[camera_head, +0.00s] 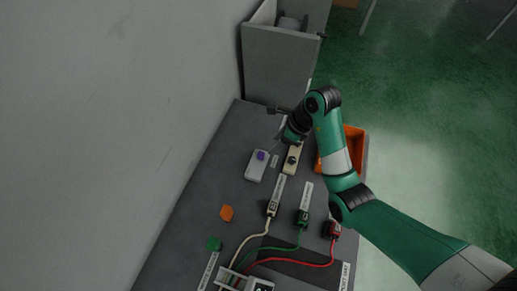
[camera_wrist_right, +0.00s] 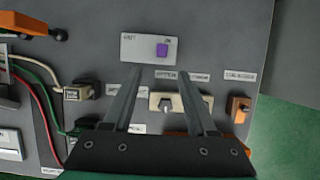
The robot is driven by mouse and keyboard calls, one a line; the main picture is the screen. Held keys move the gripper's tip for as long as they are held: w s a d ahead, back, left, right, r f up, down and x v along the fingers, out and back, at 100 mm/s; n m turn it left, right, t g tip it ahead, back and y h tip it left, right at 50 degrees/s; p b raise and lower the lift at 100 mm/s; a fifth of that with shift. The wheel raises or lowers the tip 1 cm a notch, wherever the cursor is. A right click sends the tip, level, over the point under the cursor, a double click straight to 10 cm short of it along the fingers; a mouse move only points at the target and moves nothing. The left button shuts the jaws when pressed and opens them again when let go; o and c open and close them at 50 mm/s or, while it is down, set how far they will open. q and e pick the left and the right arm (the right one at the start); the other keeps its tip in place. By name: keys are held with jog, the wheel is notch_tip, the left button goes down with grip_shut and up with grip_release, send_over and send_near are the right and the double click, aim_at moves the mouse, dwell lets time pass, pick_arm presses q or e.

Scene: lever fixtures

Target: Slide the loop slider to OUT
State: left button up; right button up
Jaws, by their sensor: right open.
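The slider is a pale plate (camera_head: 254,172) with a purple knob (camera_head: 261,156) on the dark bench. In the right wrist view the plate (camera_wrist_right: 133,54) has printed marks at both ends. The left one seems to read OUT. The purple knob (camera_wrist_right: 162,50) sits right of the middle, under the other mark, which is too small to read surely. My right gripper (camera_wrist_right: 163,72) is open and empty. Its fingers point toward the plate's lower edge, with the knob between their lines and no clear contact. My left gripper is not in view.
A cream fixture with a knob (camera_wrist_right: 166,107) lies beneath my right fingers. An orange fixture (camera_wrist_right: 238,108) is to its right. Plugs with white, green and red cables (camera_head: 333,229) lie nearer. An orange bin (camera_head: 355,140) and a grey cabinet (camera_head: 278,65) stand at the bench's edges.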

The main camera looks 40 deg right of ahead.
aim_at(262, 153)
jog(key=b+x, duration=0.2)
jog(key=x, duration=0.1)
jog(key=b+x, duration=0.2)
jog(key=x, duration=0.2)
jog(key=b+x, duration=0.2)
jog(key=x, duration=0.2)
jog(key=shift+w+f, duration=0.1)
jog(key=shift+w, duration=0.25)
grip_shut()
